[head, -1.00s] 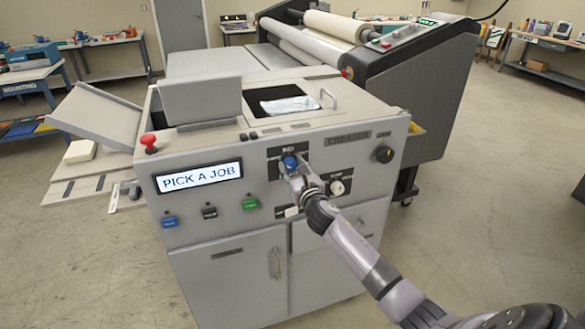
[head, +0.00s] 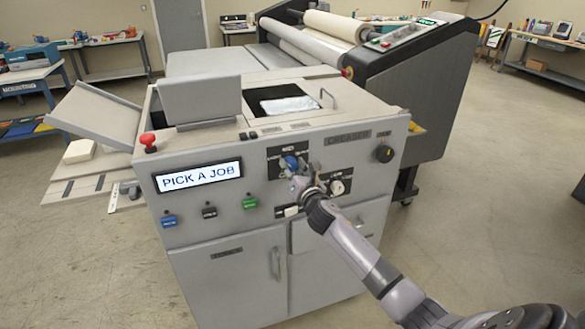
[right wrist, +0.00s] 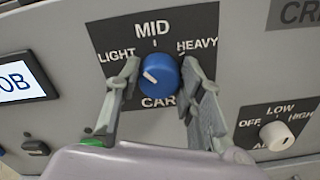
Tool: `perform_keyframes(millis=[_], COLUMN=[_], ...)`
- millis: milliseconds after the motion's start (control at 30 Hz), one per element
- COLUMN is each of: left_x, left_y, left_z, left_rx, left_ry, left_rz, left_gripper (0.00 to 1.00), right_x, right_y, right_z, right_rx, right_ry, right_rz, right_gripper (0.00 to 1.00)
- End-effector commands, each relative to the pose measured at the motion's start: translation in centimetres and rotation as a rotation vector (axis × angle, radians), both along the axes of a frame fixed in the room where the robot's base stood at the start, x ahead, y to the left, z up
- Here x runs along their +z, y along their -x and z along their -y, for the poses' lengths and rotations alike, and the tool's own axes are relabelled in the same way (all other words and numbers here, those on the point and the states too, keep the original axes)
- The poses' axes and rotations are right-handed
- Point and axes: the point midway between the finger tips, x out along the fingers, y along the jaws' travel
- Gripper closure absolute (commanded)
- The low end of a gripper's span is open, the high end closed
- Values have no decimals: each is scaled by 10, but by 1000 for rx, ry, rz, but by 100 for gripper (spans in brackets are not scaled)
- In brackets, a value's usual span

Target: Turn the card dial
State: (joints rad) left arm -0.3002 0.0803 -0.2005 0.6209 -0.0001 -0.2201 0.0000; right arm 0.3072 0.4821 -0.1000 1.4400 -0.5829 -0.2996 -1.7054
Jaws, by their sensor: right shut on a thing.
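The card dial (head: 289,162) is a blue knob on the grey machine's front panel. In the right wrist view the card dial (right wrist: 159,74) sits under the labels LIGHT, MID and HEAVY, and its white mark points up and left, toward LIGHT. My right gripper (head: 302,170) is at the dial. In the right wrist view the gripper's fingers (right wrist: 160,70) stand on the left and right sides of the knob, shut on it. The lower label is partly hidden by the knob and fingers. My left gripper is not in view.
The display (head: 198,177) reads PICK A JOB. A white knob (right wrist: 276,135) marked OFF, LOW and HIGH sits close to the right finger. Blue, black and green buttons lie below the display. A red mushroom button (head: 148,141) stands at the machine's left corner.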

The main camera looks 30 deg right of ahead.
Motion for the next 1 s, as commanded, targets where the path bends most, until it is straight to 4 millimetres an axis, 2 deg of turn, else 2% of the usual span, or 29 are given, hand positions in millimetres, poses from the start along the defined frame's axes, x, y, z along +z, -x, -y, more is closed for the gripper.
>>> perform_keyframes(millis=[1000], left_x=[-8], left_y=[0], left_z=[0], left_rx=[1], left_ry=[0], left_rz=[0], left_gripper=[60], right_x=[-3], right_y=[1], right_z=[3], right_rx=[-1], right_ry=[-942], right_rz=[227], right_gripper=[92])
